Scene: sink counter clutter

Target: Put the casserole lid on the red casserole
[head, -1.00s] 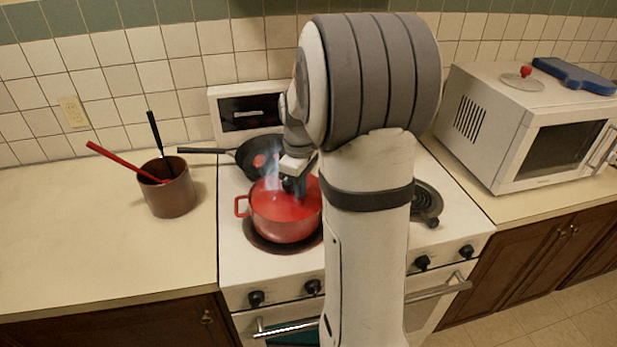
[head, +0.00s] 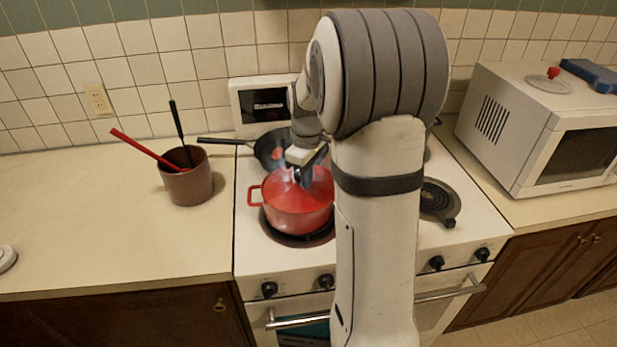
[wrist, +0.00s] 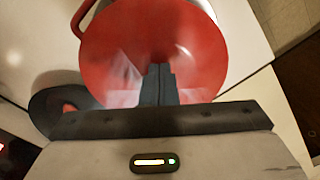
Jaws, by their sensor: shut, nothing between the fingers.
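The red casserole (head: 297,212) stands on a front burner of the stove, upright, with a handle on its left. In the wrist view, the casserole (wrist: 110,48) fills much of the upper picture. A clear round lid (head: 549,84) with a red knob lies on top of the microwave at the right; it looks like the casserole lid. My gripper (head: 312,172) is over the casserole, apart from the lid. In the wrist view, my gripper (wrist: 158,84) has its dark fingers together with nothing between them. My arm hides part of the stove.
A dark pan (head: 270,150) with a long handle sits behind the casserole. A brown crock (head: 188,186) with utensils stands on the left counter. A blue item (head: 592,74) lies beside the lid on the microwave (head: 535,125). The left counter's front is mostly clear.

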